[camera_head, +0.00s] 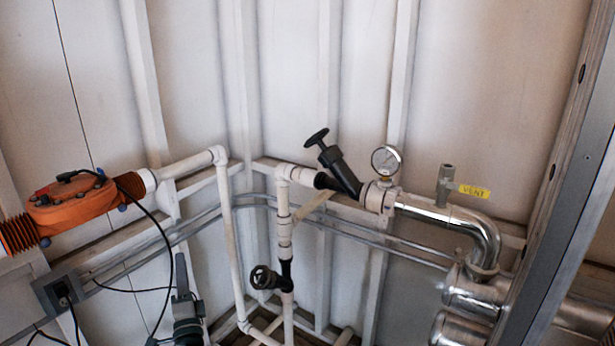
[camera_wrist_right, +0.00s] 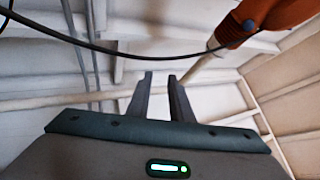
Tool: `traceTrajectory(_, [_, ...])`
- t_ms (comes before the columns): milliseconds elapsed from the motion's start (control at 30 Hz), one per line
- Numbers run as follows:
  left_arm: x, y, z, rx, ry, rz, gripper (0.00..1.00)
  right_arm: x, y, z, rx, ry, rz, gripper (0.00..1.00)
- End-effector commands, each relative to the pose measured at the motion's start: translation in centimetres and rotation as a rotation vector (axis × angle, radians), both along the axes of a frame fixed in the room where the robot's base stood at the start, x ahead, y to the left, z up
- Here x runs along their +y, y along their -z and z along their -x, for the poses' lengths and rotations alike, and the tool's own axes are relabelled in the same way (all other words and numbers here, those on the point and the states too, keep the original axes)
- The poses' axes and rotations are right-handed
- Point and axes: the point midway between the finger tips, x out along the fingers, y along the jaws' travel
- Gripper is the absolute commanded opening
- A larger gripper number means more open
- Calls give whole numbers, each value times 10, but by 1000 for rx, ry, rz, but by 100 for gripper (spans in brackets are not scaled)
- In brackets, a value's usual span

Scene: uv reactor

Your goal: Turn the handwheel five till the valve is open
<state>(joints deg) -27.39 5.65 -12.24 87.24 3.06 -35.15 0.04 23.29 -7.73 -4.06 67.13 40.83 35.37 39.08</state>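Two black handwheels show in the head view; I see no number marking either as five. The upper handwheel (camera_head: 317,137) sits on a slanted black valve (camera_head: 340,170) left of the pressure gauge. The lower handwheel (camera_head: 263,278) sits on a black valve body (camera_head: 286,277) on a vertical white pipe. My right gripper (camera_head: 182,268) is at the lower left of the head view, left of the lower handwheel and apart from it. In the right wrist view its two fingers (camera_wrist_right: 161,82) stand apart with nothing between them. My left gripper is not in view.
An orange unit (camera_head: 75,205) with a black cable (camera_head: 165,235) is at the left; the cable hangs close to my right gripper. A pressure gauge (camera_head: 386,160), shiny pipe (camera_head: 450,215) and yellow VENT label (camera_head: 474,191) are at the right. A grey metal post (camera_head: 570,190) stands at far right.

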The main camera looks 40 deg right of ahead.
Motion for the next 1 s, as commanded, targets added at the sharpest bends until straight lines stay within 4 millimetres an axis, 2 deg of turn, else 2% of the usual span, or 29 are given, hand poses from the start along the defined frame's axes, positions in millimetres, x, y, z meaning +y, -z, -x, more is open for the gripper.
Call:
traceTrajectory(33, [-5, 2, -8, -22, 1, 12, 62, -10, -38, -4, -128, 22, -103, 20])
traceTrajectory(100, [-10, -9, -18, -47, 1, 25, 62, -26, -89, -1, -291, 43, -245, 20])
traceTrajectory(200, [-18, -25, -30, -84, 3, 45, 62, -51, -153, 14, -522, 62, -445, 20])
traceTrajectory(300, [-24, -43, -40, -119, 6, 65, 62, -74, -203, 37, -749, 66, -645, 20])
traceTrajectory(400, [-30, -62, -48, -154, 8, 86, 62, -95, -240, 65, -971, 58, -848, 20])
traceTrajectory(533, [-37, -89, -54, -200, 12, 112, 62, -117, -273, 103, -1248, 30, -1110, 20])
traceTrajectory(700, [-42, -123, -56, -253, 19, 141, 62, -134, -291, 143, -1542, -18, -1415, 20])
traceTrajectory(833, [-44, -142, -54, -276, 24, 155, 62, -137, -296, 159, -1674, -45, -1570, 20])
traceTrajectory(1000, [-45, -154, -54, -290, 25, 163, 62, -138, -299, 167, -1739, -57, -1651, 20])
